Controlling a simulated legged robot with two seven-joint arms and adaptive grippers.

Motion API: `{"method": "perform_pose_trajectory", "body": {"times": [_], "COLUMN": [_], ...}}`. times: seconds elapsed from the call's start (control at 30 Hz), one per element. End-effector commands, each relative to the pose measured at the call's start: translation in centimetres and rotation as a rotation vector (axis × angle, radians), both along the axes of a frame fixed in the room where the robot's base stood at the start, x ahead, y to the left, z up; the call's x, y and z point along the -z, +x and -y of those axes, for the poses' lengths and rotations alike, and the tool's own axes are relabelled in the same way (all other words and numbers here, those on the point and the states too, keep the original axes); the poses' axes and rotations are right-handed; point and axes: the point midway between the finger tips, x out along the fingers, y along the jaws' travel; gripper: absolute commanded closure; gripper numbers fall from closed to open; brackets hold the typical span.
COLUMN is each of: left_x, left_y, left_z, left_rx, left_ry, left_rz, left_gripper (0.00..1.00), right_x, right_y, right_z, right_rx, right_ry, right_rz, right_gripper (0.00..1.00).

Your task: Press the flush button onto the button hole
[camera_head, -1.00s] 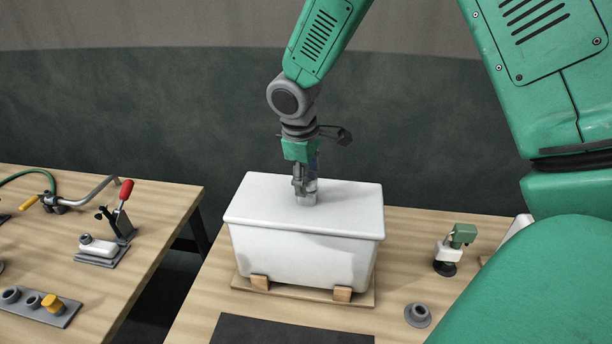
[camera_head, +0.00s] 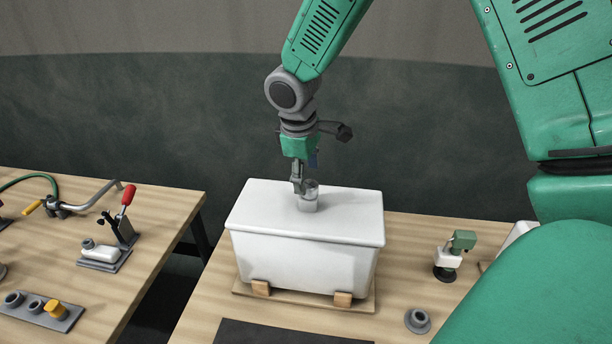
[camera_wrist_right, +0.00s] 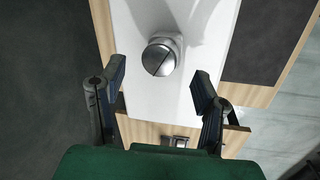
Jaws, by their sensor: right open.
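The white cistern (camera_head: 300,262) stands on a wooden board, held by small wooden blocks. The flush button (camera_head: 309,196), a shiny metal cylinder, stands upright on the lid; its round top with a dividing line shows in the right wrist view (camera_wrist_right: 159,58). The button hole is hidden beneath it, and I cannot tell how deep the button sits. My right gripper (camera_head: 297,186) is just left of and behind the button in the head view. In the wrist view its two fingers (camera_wrist_right: 160,82) are apart and empty, with the button beyond the tips. My left gripper is out of view.
A green and white tool (camera_head: 453,255) and a grey ring-shaped part (camera_head: 418,319) stand right of the cistern. A dark mat (camera_head: 290,334) lies in front.

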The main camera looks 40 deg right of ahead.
Motion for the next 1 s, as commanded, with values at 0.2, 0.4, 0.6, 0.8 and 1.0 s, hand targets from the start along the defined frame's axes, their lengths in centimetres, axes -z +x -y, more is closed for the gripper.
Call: {"method": "perform_pose_trajectory", "body": {"times": [0.2, 0.4, 0.6, 0.8, 1.0], "left_x": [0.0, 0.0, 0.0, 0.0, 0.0], "left_y": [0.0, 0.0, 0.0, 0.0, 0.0], "left_z": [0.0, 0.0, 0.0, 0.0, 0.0], "left_rx": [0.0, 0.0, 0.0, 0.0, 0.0], "left_ry": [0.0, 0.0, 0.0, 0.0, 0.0], "left_rz": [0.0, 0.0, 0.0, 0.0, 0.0], "left_gripper": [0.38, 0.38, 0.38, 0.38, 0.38], "right_x": [-0.9, -1.6, -2.4, -3.2, -4.0], "right_y": [0.0, -0.1, -0.1, -0.2, -0.2], "right_z": [-0.2, -0.3, -0.5, -0.6, -0.8], "right_rx": [-0.001, 0.0, 0.0, -0.001, 0.0], "right_ry": [0.0, 0.0, 0.0, -0.001, 0.0], "right_rz": [0.002, 0.0, 0.002, 0.001, 0.001], "right_gripper": [0.42, 0.42, 0.42, 0.42, 0.42]}}
